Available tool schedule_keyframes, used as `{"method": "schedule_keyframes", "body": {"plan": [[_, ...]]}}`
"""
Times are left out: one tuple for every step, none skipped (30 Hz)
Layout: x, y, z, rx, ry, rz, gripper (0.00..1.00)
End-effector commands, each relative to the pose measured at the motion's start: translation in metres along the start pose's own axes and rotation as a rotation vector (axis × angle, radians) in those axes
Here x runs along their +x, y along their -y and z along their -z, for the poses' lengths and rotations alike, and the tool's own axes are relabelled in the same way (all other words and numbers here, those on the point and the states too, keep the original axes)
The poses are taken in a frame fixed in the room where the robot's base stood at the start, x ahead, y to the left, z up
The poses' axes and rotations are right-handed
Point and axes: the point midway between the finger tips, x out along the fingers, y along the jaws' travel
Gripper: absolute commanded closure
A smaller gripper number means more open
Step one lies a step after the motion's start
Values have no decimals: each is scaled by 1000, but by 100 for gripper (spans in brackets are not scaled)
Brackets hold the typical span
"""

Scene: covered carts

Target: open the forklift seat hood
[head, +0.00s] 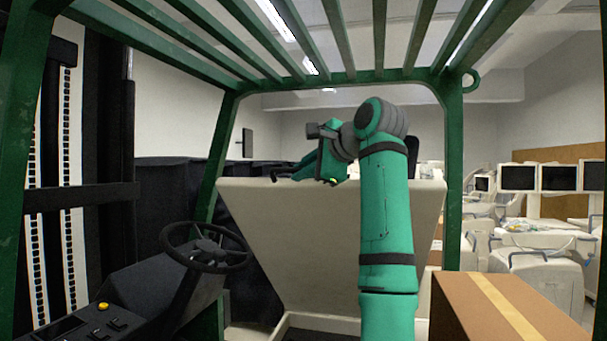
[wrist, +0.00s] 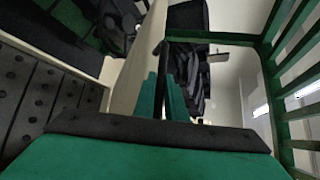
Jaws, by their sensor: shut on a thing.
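The forklift seat hood (head: 290,235) is a broad beige panel in the middle of the head view. It stands steeply tilted up, with a pale-rimmed opening (head: 320,325) visible below it. My gripper (head: 290,174) is at the hood's top edge, left of its middle, and is shut on that edge. My green arm crosses in front of the hood's right part and hides some of it. In the wrist view the hood (wrist: 138,62) shows as a pale strip by my gripper's green fingers (wrist: 163,98). The exact contact is hard to make out.
A black steering wheel (head: 207,246) and dark console (head: 135,295) stand at left. Green posts (head: 453,160) and overhead roof bars (head: 340,35) frame the space. A cardboard box (head: 500,305) is at lower right, with pale equipment and monitors (head: 555,178) behind it.

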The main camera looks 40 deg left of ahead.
Motion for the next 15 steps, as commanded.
{"method": "schedule_keyframes", "body": {"plan": [[0, -2, 4, 4, -5, -5, 100], [0, -2, 5, 4, -5, -5, 100], [0, -2, 5, 4, -6, -5, 100], [0, -2, 5, 4, -6, -5, 87], [0, -2, 6, 4, -6, -5, 80], [0, -2, 6, 4, -6, -5, 71], [-1, -2, 6, 5, -6, -5, 71], [-1, -2, 6, 5, -6, -5, 71], [0, -2, 6, 5, -6, -5, 71], [0, -2, 6, 5, -6, -5, 71], [0, -2, 6, 5, -6, -5, 71], [0, -2, 5, 5, -6, -5, 71], [0, -2, 5, 5, -6, -5, 71], [-1, -2, 5, 4, -6, -5, 71], [-1, -2, 5, 4, -5, -5, 71]]}}
